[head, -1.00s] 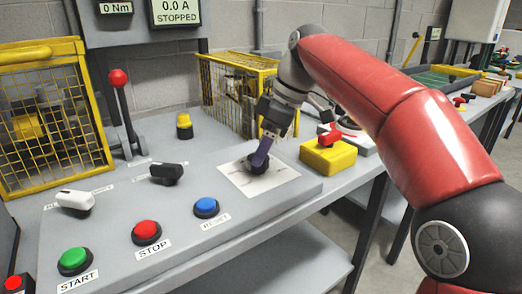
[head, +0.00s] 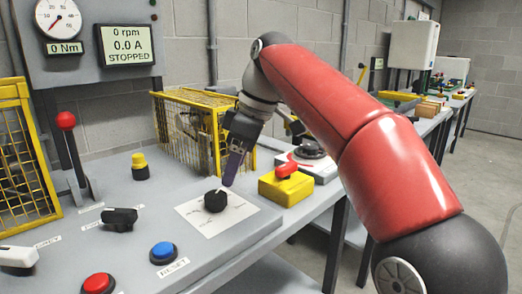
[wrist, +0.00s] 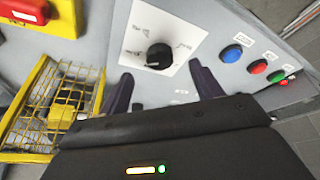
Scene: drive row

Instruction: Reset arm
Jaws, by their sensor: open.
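My gripper (head: 232,168) hangs at the end of my red arm, above and just right of a black rotary knob (head: 215,201) on a white label plate (head: 188,210). In the wrist view, my gripper (wrist: 158,88) shows two dark purple fingers spread apart with nothing between them. The black knob (wrist: 159,56) there lies beyond the fingertips, apart from them. In the head view one finger overlaps the other.
A yellow box with a red switch (head: 285,187) stands right of the plate. A yellow mesh cage (head: 185,130) stands behind. A blue button (head: 163,253), a red button (head: 97,284) and a red-topped lever (head: 66,121) are on the left. The readout (head: 127,45) says STOPPED.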

